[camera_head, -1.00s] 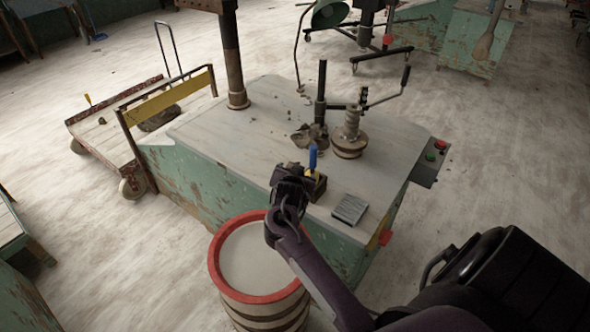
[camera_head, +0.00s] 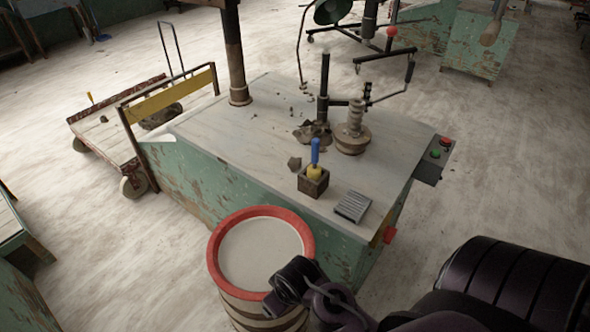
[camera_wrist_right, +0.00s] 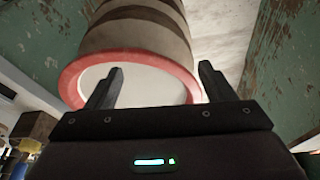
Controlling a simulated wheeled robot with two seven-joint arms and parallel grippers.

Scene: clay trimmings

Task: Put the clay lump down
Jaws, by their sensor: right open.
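A small brown clay lump (camera_head: 295,163) lies on the worktable top (camera_head: 240,135), left of and behind a small box with a blue-handled tool. My right gripper (camera_head: 284,284) is over the front right of the red-rimmed drum, apart from the lump. In the right wrist view my right gripper (camera_wrist_right: 158,80) has its fingers wide apart with nothing between them. The drum's red rim (camera_wrist_right: 72,82) shows beyond the fingers there. My left gripper is in neither view.
The small box (camera_head: 313,186) and a grey ridged block (camera_head: 352,207) stand near the table's front edge. A larger clay heap (camera_head: 310,133) and a stacked round piece (camera_head: 352,140) sit farther back. The drum (camera_head: 213,262) stands before the table.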

